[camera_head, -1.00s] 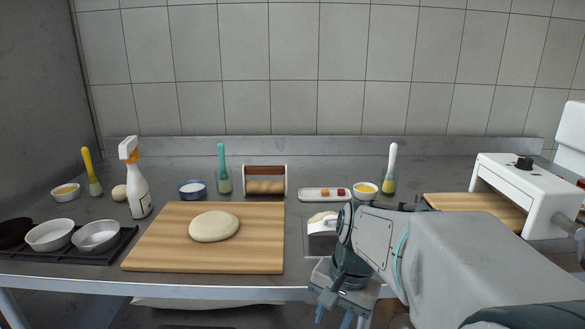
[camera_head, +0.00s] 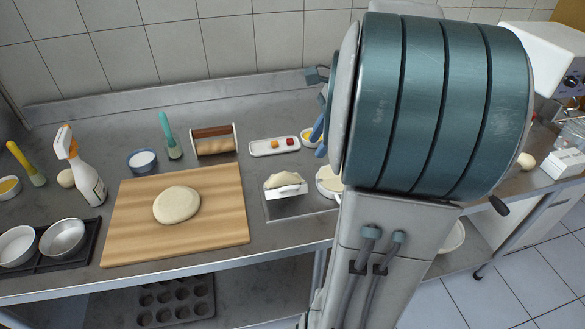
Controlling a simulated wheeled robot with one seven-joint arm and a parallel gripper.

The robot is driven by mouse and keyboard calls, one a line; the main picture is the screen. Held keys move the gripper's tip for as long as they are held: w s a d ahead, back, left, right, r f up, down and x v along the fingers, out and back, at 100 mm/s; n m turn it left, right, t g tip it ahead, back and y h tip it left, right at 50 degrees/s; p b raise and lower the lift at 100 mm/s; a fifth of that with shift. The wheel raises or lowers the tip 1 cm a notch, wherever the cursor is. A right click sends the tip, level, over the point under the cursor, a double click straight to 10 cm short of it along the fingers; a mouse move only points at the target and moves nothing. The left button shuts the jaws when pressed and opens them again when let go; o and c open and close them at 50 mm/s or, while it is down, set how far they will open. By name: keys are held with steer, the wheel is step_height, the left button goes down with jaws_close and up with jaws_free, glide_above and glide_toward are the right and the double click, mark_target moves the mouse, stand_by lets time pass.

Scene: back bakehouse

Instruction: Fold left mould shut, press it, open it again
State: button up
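The left mould (camera_head: 286,190) is a small white piece with a handle-like front, on a grey metal plate on the worktop. Pale dough (camera_head: 281,180) shows at its back edge. I cannot tell whether it is fully shut. A second mould (camera_head: 327,178), pale and round, is to its right and partly hidden by my arm. My gripper is mostly hidden behind my arm. Only a blue part that looks like a finger (camera_head: 318,129) shows, above and behind the moulds, apart from the left one. Its opening cannot be seen.
A wooden board (camera_head: 215,225) with a flat dough round (camera_head: 176,204) lies left of the moulds. A spray bottle (camera_head: 88,180) stands left. My arm covers the right.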

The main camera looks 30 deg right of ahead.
mark_target(296, 186)
steer(key=x, duration=1.3)
steer(key=shift+f, duration=0.15)
jaws_close()
